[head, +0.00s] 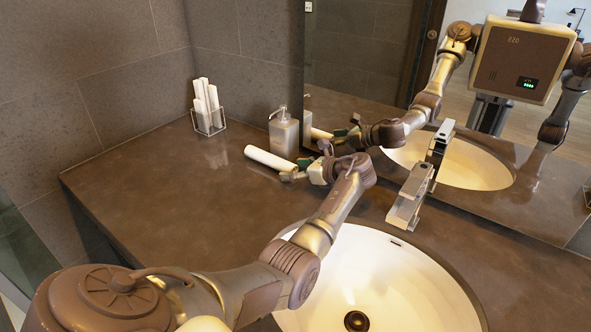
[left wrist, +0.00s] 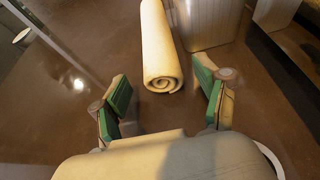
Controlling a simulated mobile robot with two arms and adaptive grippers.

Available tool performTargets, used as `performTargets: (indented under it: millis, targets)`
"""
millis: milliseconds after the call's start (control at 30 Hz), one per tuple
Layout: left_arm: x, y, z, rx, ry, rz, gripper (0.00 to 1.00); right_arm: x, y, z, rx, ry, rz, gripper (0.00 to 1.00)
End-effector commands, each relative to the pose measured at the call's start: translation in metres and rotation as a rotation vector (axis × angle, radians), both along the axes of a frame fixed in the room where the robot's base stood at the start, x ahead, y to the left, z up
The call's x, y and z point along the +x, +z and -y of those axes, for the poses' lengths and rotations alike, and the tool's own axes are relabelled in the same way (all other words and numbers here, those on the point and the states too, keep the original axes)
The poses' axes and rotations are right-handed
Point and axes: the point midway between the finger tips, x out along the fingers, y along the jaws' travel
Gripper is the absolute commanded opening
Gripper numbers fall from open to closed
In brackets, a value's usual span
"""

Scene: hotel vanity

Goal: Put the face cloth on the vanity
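The face cloth (head: 270,159) is a white roll lying on the brown vanity top (head: 165,195), in front of the soap dispenser. In the left wrist view, the cloth (left wrist: 160,45) shows its spiral end towards me. My left gripper (head: 301,168) is at the right end of the roll, low over the counter. In the left wrist view, its green-padded fingers (left wrist: 163,88) are spread apart, with the near end of the roll ahead of and between the tips and a gap on each side. My right gripper is not in view.
A clear holder (head: 209,122) with several white rolls stands in the back corner. A soap dispenser (head: 283,132) stands behind the cloth, close to the mirror (head: 345,60). The tap (head: 408,200) and basin (head: 390,275) are right of my left arm. The left counter is clear.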

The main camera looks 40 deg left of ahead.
Motion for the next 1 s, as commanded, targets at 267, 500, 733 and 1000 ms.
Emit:
performTargets:
  millis: [267, 500, 733, 1000]
  targets:
    - [0.0, 0.005, 0.002, 0.0, -0.001, 0.0, 0.74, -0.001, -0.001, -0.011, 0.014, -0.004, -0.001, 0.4]
    - [0.005, 0.019, 0.038, -0.001, -0.001, 0.002, 0.74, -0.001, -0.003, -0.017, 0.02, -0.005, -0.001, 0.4]
    - [0.007, 0.031, 0.065, 0.0, -0.001, 0.0, 0.74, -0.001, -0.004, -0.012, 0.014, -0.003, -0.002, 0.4]
    - [0.007, 0.033, 0.069, 0.001, 0.0, 0.0, 0.74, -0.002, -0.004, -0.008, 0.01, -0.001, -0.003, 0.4]
